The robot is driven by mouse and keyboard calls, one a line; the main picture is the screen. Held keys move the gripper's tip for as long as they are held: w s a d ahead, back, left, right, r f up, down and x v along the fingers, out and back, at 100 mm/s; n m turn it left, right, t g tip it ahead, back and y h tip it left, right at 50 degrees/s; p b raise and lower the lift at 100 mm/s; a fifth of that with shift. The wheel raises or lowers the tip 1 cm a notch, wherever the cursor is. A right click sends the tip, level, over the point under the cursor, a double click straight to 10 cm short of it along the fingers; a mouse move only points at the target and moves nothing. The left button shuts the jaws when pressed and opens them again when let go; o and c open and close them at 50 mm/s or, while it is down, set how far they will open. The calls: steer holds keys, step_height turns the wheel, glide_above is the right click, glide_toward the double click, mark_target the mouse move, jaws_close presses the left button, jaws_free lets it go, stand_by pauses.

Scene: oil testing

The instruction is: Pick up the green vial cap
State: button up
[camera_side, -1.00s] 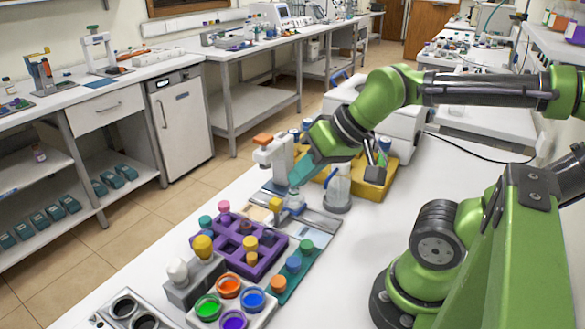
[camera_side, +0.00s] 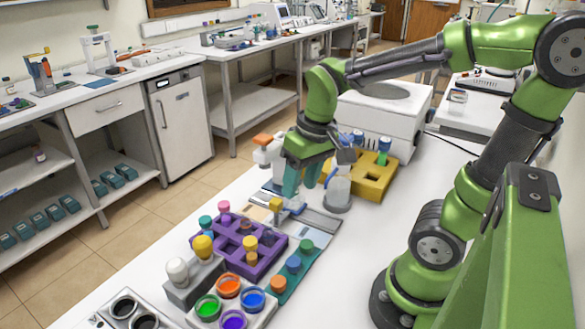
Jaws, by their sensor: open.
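A green cap (camera_side: 306,246) sits at the far end of a teal strip (camera_side: 312,262), in a row with a blue cap (camera_side: 294,263) and an orange cap (camera_side: 278,284). A vial with a green top (camera_side: 383,146) also stands in the yellow rack (camera_side: 374,182) behind. My gripper (camera_side: 302,187) points down with teal fingers, open, above the small device on the bench. It is behind the teal strip and left of the yellow rack, apart from both green caps. What lies directly behind its fingers is hidden.
A purple rack (camera_side: 236,269) with several capped vials stands in front of my gripper. Open pots of coloured liquid (camera_side: 228,286) are nearer. A white machine (camera_side: 382,115) stands behind. The bench right of the strip is clear.

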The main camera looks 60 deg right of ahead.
mark_target(306, 243)
steer(key=f, duration=0.5)
steer(key=d+f+g, duration=0.1)
steer(key=f, duration=0.5)
steer(key=d+f+n+g, duration=0.1)
steer(key=f, duration=0.5)
steer(key=shift+s+f+h, duration=0.1)
steer(key=shift+s+h, duration=0.1)
steer(key=shift+h, duration=0.1)
steer(key=shift+c, duration=0.2)
steer(key=c, duration=0.7)
steer(key=shift+c, duration=0.2)
